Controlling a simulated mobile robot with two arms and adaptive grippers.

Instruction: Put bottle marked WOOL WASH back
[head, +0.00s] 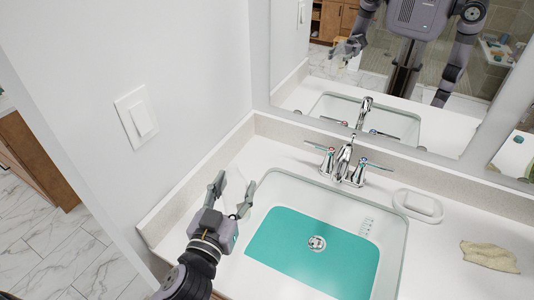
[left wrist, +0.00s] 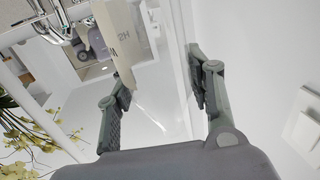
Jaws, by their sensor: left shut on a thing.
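My left gripper (head: 234,190) is over the counter at the left side of the sink, its fingers pointing toward the back wall. It is shut on a pale bottle (left wrist: 150,70), which shows between the two fingers in the left wrist view, where my left gripper (left wrist: 160,88) spans it. Only a few dark letters show on the bottle's side, so the full marking cannot be read. In the head view the pale bottle blends into the white counter and is hard to make out. My right gripper is out of view.
The sink (head: 400,215) has a teal area in its basin. Behind it stands a chrome faucet (head: 345,160). To the right are a white soap dish (head: 418,205) and a crumpled beige cloth (head: 489,256). A wall with a light switch (head: 137,117) bounds the left; a mirror (head: 400,100) stands behind.

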